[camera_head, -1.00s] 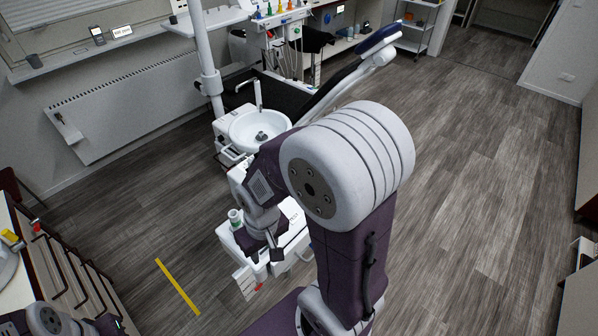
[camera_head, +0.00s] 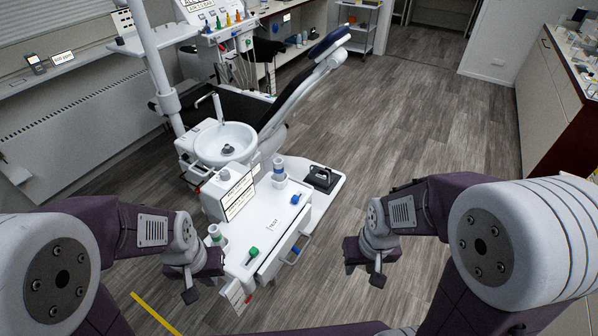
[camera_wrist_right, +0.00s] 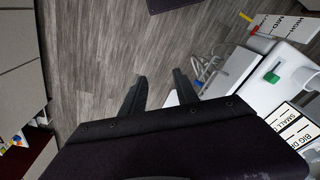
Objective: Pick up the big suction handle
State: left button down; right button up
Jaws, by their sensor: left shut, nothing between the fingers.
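A white unit (camera_head: 262,225) stands in front of the basin. On it are a green knob-like piece (camera_head: 253,251), a blue piece (camera_head: 295,198), and a white cylinder with a blue band (camera_head: 279,169). A printed label board (camera_head: 238,196) stands there; the wrist view shows "BIG" and "SMALL" on labels (camera_wrist_right: 290,130). I cannot tell which piece is the big suction handle. My left gripper (camera_head: 190,294) is shut and empty, left of the unit's front. My right gripper (camera_head: 377,280) is apart from the unit, to its right; the right wrist view shows its fingers (camera_wrist_right: 158,92) open and empty.
A white basin (camera_head: 226,143) and dental chair (camera_head: 300,90) stand behind the unit. A black foot pedal (camera_head: 321,178) lies on the white base at right. Grey floor (camera_head: 430,130) is clear to the right, with a counter (camera_head: 550,95) at far right.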

aim_at(278, 168)
jog(key=i+l+u, duration=0.2)
jog(key=u, duration=0.25)
jog(key=i+l+u, duration=0.1)
jog(key=l+u, duration=1.7)
jog(key=j, duration=0.1)
